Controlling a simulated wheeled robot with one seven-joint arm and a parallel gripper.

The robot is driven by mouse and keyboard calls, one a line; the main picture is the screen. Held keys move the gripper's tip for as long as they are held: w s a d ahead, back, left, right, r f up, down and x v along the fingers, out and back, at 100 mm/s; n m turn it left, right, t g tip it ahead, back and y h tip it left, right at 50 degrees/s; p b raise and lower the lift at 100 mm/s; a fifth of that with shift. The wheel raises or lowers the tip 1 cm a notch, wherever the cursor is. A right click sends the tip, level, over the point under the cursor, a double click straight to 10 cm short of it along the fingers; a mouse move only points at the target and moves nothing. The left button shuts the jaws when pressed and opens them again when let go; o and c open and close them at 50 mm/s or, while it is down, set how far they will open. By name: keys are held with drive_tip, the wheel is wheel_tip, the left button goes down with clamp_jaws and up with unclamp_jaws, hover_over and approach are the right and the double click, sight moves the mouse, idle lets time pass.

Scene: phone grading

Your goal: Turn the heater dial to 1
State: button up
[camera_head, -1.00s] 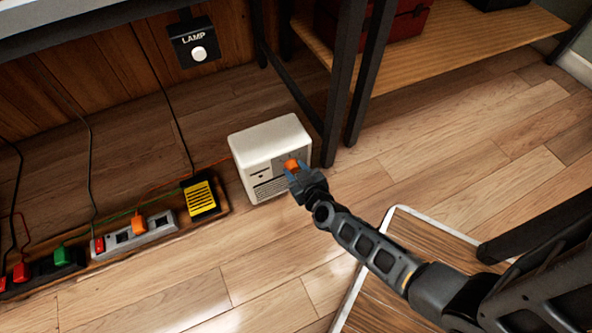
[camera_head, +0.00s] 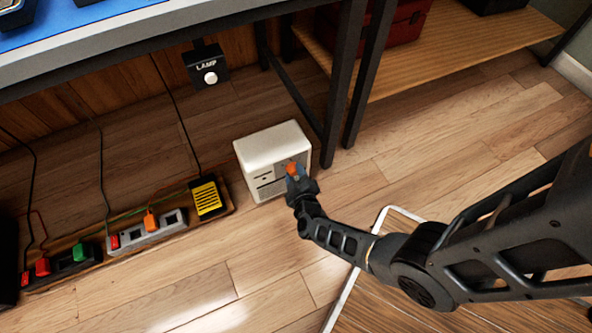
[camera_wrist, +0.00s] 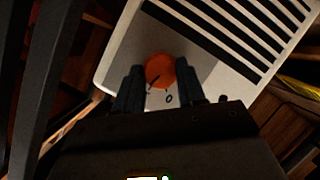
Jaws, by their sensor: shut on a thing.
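The heater (camera_head: 262,152) is a white box on the wood floor beside the desk leg. Its orange dial (camera_head: 291,169) is on the front face, at the upper right. In the wrist view the heater (camera_wrist: 125,50) shows dark vent slots, and the orange dial (camera_wrist: 160,68) has a dark pointer mark with a "0" printed close to it. The other dial markings are hidden or too dark to read. My gripper (camera_head: 295,176) is at the heater's front. Its two fingers (camera_wrist: 160,85) are shut on the dial, one on each side.
A power strip (camera_head: 147,232) with coloured plugs and a yellow-black adapter (camera_head: 207,197) lie left of the heater. A desk leg (camera_head: 345,85) stands close on its right. A lamp switch (camera_head: 208,72) hangs behind. Floor (camera_head: 240,255) in front is clear.

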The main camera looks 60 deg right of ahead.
drive_tip(key=shift+w+a+f+n+h, duration=0.1)
drive_tip(key=shift+n+h, duration=0.4)
drive_tip(key=shift+n, duration=0.4)
drive_tip(key=o, duration=1.1)
drive_tip(key=shift+c, duration=0.2)
drive_tip(key=p+v, duration=0.2)
drive_tip(key=v, duration=0.5)
drive_tip(key=shift+a, duration=0.35)
